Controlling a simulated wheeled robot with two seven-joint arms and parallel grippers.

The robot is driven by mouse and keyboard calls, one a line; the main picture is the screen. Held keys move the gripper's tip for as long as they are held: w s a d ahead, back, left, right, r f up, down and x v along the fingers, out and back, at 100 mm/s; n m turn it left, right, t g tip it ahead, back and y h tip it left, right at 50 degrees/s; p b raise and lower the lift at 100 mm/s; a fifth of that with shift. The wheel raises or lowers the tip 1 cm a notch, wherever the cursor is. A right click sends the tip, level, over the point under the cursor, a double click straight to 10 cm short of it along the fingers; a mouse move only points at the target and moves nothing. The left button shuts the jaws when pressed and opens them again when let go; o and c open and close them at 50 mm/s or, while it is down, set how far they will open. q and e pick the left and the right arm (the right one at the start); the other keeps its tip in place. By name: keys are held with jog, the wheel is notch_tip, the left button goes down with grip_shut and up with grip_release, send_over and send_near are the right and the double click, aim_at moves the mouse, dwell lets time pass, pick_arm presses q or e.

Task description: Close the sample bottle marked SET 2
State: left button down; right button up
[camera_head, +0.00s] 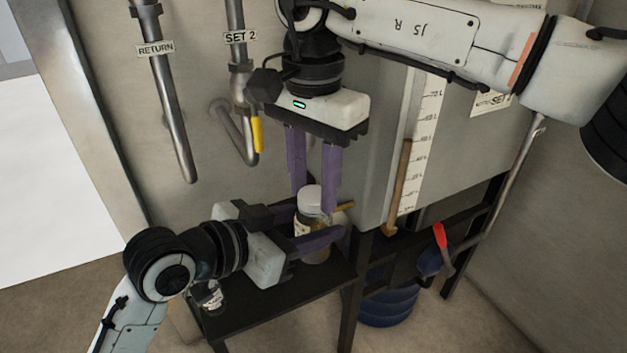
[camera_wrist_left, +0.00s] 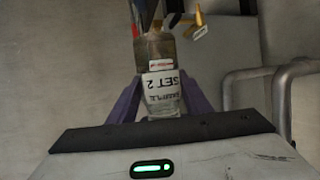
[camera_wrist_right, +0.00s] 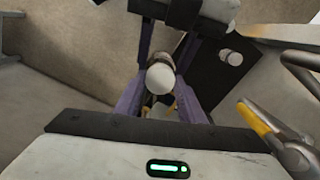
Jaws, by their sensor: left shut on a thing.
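The sample bottle (camera_head: 314,246), clear with amber liquid, stands upright over the black shelf; its label reads SET 2 SAMPLE, upside down in the left wrist view (camera_wrist_left: 161,88). A white cap (camera_head: 308,199) sits on its top; I cannot tell how tight. The cap also shows in the right wrist view (camera_wrist_right: 160,79). My left gripper (camera_head: 312,228) comes in from the left and is shut on the bottle body. My right gripper (camera_head: 314,201) points down from above, its purple fingers apart on either side of the cap. I cannot tell whether they touch it.
Another white-capped bottle (camera_head: 210,297) stands on the black shelf (camera_head: 275,306) at the left. The SET 2 pipe (camera_head: 238,75) with a yellow handle (camera_head: 257,134) and the RETURN pipe (camera_head: 172,105) hang behind.

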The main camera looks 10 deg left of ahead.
jog(key=c, duration=0.6)
jog(key=shift+o, duration=0.2)
jog(key=m, duration=1.2)
jog(key=shift+m, duration=0.3)
jog(key=m, duration=1.2)
jog(key=o, duration=1.2)
jog(key=shift+o, duration=0.2)
notch_tip(320, 180, up, 12)
